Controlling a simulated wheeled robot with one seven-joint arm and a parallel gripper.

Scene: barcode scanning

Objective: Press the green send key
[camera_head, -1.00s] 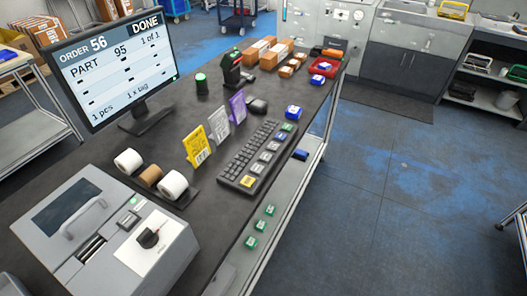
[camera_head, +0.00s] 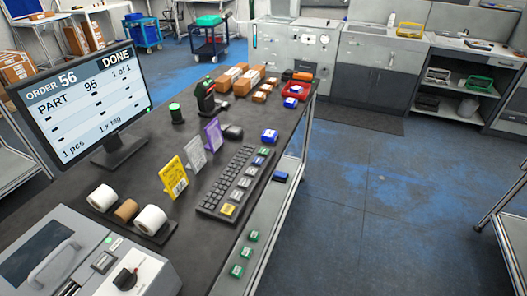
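A dark keyboard (camera_head: 222,180) lies on the black bench top near its right edge. A column of larger keys runs along its right side: a yellow key (camera_head: 228,209) at the near end, several pale keys, a blue key (camera_head: 258,161), and a green key (camera_head: 263,152) at the far end. The lettering on the green key is too small to read. My gripper is not in view.
A grey machine with a black knob (camera_head: 125,278) fills the near left. Paper rolls (camera_head: 150,220), upright tags (camera_head: 173,178), a scanner (camera_head: 206,97), boxes (camera_head: 229,80) and a blue block (camera_head: 270,136) are on the bench. Green blocks (camera_head: 245,252) lie lower right.

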